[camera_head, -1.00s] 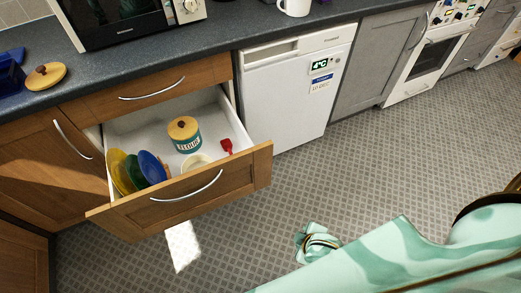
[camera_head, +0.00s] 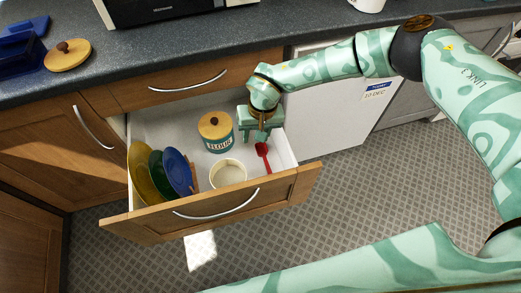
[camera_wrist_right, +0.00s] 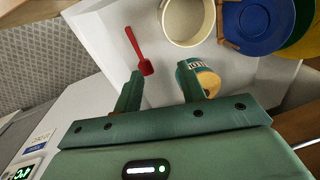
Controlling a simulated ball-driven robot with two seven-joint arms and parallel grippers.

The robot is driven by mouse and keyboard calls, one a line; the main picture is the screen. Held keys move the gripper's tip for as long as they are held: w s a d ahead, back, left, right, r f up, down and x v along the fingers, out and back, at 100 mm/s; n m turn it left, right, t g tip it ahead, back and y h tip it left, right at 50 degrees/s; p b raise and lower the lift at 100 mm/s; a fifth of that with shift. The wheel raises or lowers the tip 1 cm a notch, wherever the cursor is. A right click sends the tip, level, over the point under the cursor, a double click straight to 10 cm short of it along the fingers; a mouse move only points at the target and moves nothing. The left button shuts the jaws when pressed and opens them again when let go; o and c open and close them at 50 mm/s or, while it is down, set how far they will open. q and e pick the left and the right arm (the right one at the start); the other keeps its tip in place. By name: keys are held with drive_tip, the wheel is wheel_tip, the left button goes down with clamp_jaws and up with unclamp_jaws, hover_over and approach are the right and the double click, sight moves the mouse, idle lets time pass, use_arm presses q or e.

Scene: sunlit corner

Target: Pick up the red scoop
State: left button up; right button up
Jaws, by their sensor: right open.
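The red scoop (camera_head: 263,154) lies in the open drawer (camera_head: 225,215), near its right wall. It also shows in the right wrist view (camera_wrist_right: 139,52), beyond and near the left finger, apart from the jaws. My right gripper (camera_head: 258,135) is over the right side of the drawer, just behind the scoop. Its two fingers (camera_wrist_right: 163,92) are spread, with nothing held between them. My left gripper does not show in either current view.
The drawer also holds a flour canister (camera_head: 215,132) with a wooden lid, a cream bowl (camera_head: 228,174) and several upright coloured plates (camera_head: 178,172). The countertop (camera_head: 165,50) is above and behind. A white appliance (camera_head: 335,110) stands right of the drawer.

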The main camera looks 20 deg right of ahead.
drive_tip(key=w+d+f+n+h+b, duration=0.15)
drive_tip(key=d+f+b, duration=0.25)
drive_tip(key=f, duration=0.5)
drive_tip(key=b, duration=0.3)
hover_over(268, 168)
wheel_tip(268, 168, down, 7)
drive_tip(key=f, duration=0.1)
drive_tip(key=f+b, duration=0.1)
drive_tip(key=f, duration=0.1)
drive_tip(key=shift+w+a+f+m, duration=0.1)
drive_tip(key=shift+a+m, duration=0.1)
drive_tip(key=shift+m, duration=0.05)
drive_tip(key=f+b, duration=0.1)
drive_tip(key=f, duration=0.1)
drive_tip(key=f+b, duration=0.1)
drive_tip(key=f, duration=0.1)
drive_tip(key=f+b, duration=0.1)
drive_tip(key=f, duration=0.1)
drive_tip(key=shift+d+f+b, duration=0.15)
drive_tip(key=shift+d+b, duration=0.1)
drive_tip(key=shift+b, duration=0.05)
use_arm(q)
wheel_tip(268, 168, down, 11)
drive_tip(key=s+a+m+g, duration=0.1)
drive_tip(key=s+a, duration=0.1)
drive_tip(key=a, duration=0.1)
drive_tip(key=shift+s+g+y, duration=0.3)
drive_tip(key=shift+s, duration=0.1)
